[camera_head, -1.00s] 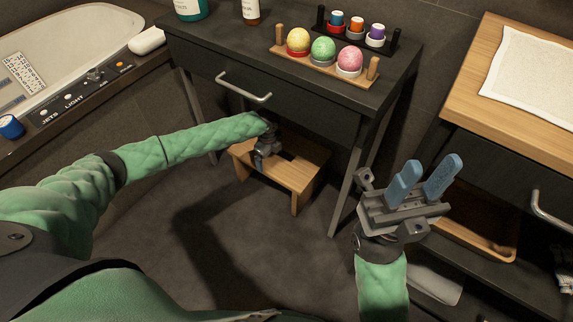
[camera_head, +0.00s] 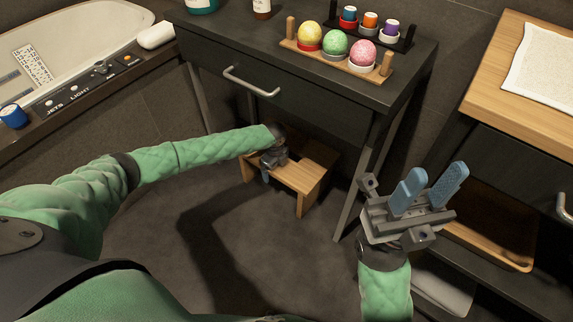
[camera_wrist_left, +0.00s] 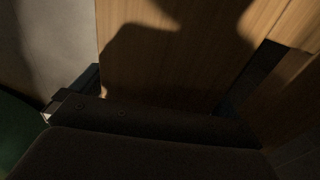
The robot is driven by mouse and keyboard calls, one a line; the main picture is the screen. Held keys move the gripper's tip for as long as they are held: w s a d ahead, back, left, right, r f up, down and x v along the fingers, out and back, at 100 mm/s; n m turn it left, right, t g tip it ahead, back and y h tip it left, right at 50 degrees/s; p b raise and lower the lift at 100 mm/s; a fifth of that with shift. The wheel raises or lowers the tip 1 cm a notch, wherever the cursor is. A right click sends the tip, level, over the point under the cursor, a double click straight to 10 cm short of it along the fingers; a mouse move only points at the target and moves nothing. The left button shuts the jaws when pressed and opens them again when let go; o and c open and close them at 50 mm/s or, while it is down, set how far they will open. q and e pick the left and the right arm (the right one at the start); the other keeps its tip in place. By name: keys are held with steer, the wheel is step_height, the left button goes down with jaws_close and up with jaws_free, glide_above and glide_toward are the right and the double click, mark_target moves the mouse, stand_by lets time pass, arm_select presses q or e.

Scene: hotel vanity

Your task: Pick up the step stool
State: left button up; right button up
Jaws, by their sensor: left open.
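The wooden step stool (camera_head: 308,177) stands on the dark floor under the vanity table, with its right legs showing. My left gripper (camera_head: 268,174) is at the stool's top, over its front-left part, and hides some of it. The left fingertips are small and dark here; whether they touch the stool I cannot tell. In the left wrist view the stool's wood top (camera_wrist_left: 160,60) fills most of the picture, with a dark slot on its right. My right gripper (camera_head: 428,188) is raised in front of the shelf unit, its two blue fingers apart and empty.
The vanity table (camera_head: 300,105) stands over the stool, with a drawer handle (camera_head: 250,82) and a slanted leg close to the stool's right. A bathtub (camera_head: 80,45) is at left. A wooden tray (camera_head: 485,235) lies on the right shelf. Floor in front is clear.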

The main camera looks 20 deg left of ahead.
arm_select(q)
steer(key=c, duration=1.8)
steer(key=shift+r, duration=0.2)
steer(key=shift+r, duration=0.1)
